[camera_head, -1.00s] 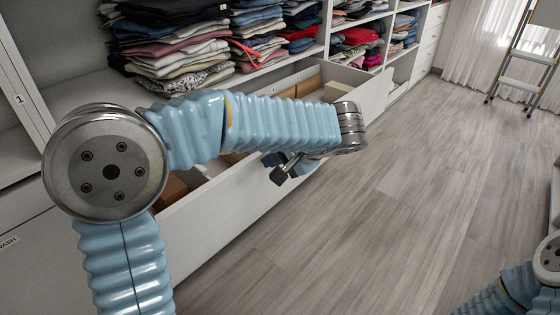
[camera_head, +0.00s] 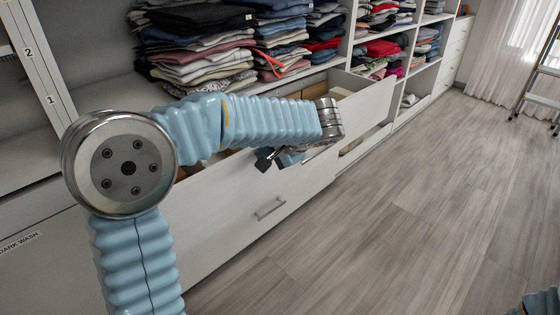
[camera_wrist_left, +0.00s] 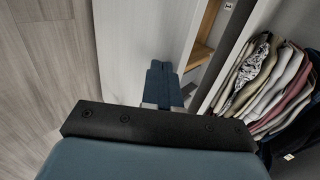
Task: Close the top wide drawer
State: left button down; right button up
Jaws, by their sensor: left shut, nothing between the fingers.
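The top wide drawer (camera_head: 225,210) has a white front with a metal bar handle (camera_head: 269,208). It stands partly open; a strip of its inside shows behind my left arm. My left gripper (camera_head: 264,159) is at the drawer front's upper edge, fingers together and empty. In the left wrist view the shut dark fingers (camera_wrist_left: 161,82) lie over the white drawer front (camera_wrist_left: 145,35). Whether they touch it I cannot tell. My right gripper is out of view; only a bit of that arm shows at the bottom right corner.
Folded clothes (camera_head: 205,50) fill the shelves above the drawer. A label strip with numbers (camera_head: 38,70) stands at the left. A ladder (camera_head: 540,70) and a curtain are at the far right. The wooden floor (camera_head: 400,210) in front is clear.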

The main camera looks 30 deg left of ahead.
pick_arm(q)
jog(key=w+a+p, duration=0.1)
jog(key=w+a, duration=0.2)
jog(key=a, duration=0.7)
jog(key=w+a+p, duration=0.2)
jog(key=w+a, duration=0.2)
jog(key=a, duration=0.6)
jog(key=shift+w+a+r, duration=0.15)
jog(key=shift+w+a, duration=0.1)
jog(key=shift+a, duration=0.1)
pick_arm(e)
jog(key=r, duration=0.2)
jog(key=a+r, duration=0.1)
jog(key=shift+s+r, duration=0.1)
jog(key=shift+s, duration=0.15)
pick_arm(q)
jog(key=shift+a+r, duration=0.15)
